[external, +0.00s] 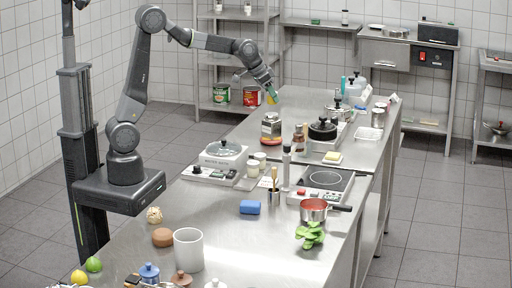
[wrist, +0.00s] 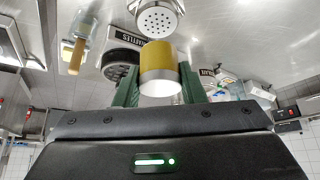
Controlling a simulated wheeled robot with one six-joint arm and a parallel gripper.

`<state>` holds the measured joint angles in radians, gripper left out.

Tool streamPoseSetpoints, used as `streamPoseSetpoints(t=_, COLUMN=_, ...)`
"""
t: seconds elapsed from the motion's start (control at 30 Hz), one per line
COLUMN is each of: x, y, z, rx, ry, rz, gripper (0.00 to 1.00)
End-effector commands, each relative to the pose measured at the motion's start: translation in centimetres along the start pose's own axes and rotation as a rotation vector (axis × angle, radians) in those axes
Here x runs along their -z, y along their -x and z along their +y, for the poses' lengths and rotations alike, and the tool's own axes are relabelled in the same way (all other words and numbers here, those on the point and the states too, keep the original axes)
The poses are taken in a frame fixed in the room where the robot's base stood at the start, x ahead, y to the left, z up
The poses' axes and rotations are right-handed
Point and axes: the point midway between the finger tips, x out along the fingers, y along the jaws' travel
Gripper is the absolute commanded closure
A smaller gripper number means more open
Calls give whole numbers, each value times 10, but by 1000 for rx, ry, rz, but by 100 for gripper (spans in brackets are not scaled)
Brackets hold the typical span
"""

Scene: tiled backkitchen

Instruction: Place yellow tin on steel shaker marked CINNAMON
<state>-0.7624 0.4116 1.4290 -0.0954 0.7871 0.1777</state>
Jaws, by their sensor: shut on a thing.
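My gripper (external: 271,91) is shut on the yellow tin (external: 271,98), above the far left part of the steel counter. In the wrist view the tin (wrist: 158,60) is a yellow cylinder with a silver end, held between the green fingers of my gripper (wrist: 159,85). A steel shaker (wrist: 157,18) with a perforated round top shows just beyond the tin at the top edge, apart from it as far as I can tell. Its marking is not readable, so I cannot confirm it says CINNAMON. I cannot pick it out surely in the external view.
In the wrist view a dark round object (wrist: 121,57) with a label and a wooden-handled tool (wrist: 73,57) lie to the left. In the external view a glass jar (external: 271,126), a black pot (external: 322,129) and a hob (external: 326,179) stand on the counter (external: 262,228).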

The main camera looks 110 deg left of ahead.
Motion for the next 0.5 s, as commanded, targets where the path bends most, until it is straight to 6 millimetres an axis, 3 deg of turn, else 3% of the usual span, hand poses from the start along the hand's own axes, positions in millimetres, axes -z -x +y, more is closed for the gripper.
streamPoseSetpoints(t=0.3, x=-19, y=-33, z=0, rx=0, ry=-1, rz=0, gripper=86)
streamPoseSetpoints(t=0.5, x=-20, y=-35, z=0, rx=1, ry=-1, rz=1, gripper=86)
